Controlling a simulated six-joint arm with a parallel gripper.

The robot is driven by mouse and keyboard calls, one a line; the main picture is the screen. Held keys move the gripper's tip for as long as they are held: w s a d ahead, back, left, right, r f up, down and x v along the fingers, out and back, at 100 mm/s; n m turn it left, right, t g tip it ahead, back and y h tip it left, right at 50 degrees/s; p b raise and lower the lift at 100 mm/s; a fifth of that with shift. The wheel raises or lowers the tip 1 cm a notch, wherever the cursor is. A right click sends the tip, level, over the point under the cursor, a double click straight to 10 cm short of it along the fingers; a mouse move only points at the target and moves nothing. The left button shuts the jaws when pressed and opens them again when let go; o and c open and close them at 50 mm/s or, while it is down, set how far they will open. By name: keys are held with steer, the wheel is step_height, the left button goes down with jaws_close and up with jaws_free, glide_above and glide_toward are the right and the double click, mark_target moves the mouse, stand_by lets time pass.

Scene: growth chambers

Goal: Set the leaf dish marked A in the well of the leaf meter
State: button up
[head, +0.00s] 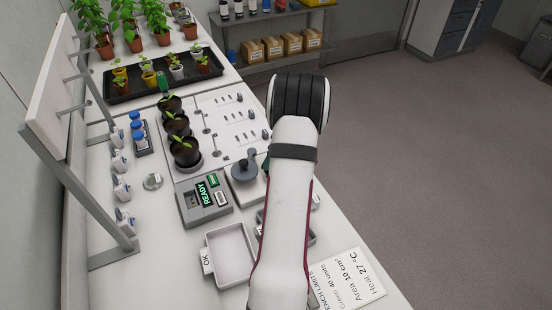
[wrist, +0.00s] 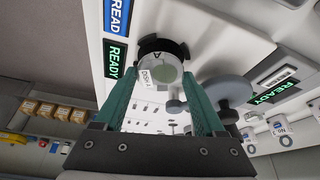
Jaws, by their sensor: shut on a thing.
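The leaf dish marked A (wrist: 162,69) is a small round pale dish with a "DISH A" tag, in the wrist view. My gripper (wrist: 161,76) has green fingers and is shut on the dish, one finger at each side. A black notched ring (wrist: 178,46) shows just behind the dish, on a white panel with a green READY display (wrist: 115,58) and a blue READ label (wrist: 118,16); it looks like the leaf meter's well. The dish overlaps the ring, but I cannot tell whether it is seated or held above. In the head view my arm hides gripper and dish.
A grey disc on a stem (head: 244,168) stands close beside the ring. Another grey device with a READY display (head: 207,195) is nearby. A white tray marked OK (head: 230,255), a bench limits card (head: 348,280) and potted seedlings (head: 184,150) also stand on the bench.

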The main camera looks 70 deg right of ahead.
steer(key=shift+f, duration=0.3)
steer(key=shift+f, duration=0.5)
steer(key=shift+f, duration=0.1)
